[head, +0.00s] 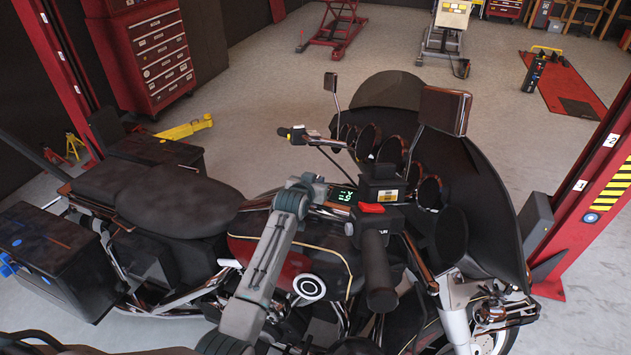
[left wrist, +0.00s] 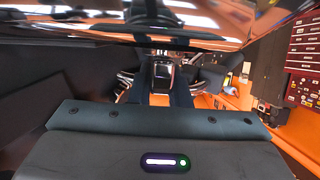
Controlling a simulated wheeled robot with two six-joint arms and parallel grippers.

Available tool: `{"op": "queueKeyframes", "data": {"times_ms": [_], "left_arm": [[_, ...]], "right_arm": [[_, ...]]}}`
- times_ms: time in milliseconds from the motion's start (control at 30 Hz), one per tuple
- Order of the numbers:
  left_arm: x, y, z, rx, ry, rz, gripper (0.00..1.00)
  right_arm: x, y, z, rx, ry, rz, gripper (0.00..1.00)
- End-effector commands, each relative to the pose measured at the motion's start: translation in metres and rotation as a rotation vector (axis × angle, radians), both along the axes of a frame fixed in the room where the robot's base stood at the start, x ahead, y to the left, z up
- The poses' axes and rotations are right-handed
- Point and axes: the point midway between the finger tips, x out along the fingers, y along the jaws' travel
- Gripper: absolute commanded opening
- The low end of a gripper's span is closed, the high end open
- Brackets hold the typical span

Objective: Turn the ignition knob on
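The motorcycle (head: 180,207) stands across the middle of the head view, with black seat, dark red tank and black front fairing. I cannot pick out the ignition knob for sure. A small green-lit display (head: 343,195) shows in front of the handlebar, beside a red switch (head: 370,208) and the near black grip (head: 376,270). My left gripper (head: 318,195) is over the tank, close to this display; its fingertips are hidden or too small to read. My right gripper is not in view.
The far handlebar grip (head: 294,134), mirror (head: 445,110) and windscreen (head: 391,90) rise around the dash. Red lift posts (head: 600,190) flank the motorcycle. A red tool chest (head: 148,55) stands behind. The floor beyond is mostly open.

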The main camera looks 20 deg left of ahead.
Motion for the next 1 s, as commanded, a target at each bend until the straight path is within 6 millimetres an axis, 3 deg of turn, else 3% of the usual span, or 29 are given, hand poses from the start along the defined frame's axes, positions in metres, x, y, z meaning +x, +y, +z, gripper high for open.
{"op": "queueKeyframes", "data": {"times_ms": [67, 367, 633, 767, 1000], "left_arm": [[0.0, 0.0, 0.0, -0.001, 0.0, -0.001, 0.0], [0.0, 0.0, -0.001, -0.003, 0.0, -0.017, 0.0], [0.001, 0.002, -0.003, -0.013, 0.0, -0.124, 0.0], [0.001, 0.002, -0.005, -0.022, 0.0, -0.213, 0.0], [0.001, 0.003, -0.011, -0.038, -0.002, -0.417, 0.0]], "right_arm": [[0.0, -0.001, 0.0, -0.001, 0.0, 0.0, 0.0], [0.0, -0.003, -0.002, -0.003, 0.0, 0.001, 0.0], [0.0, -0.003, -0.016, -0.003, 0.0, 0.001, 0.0], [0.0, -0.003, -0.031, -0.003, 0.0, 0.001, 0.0], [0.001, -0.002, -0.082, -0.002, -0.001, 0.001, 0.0]]}}
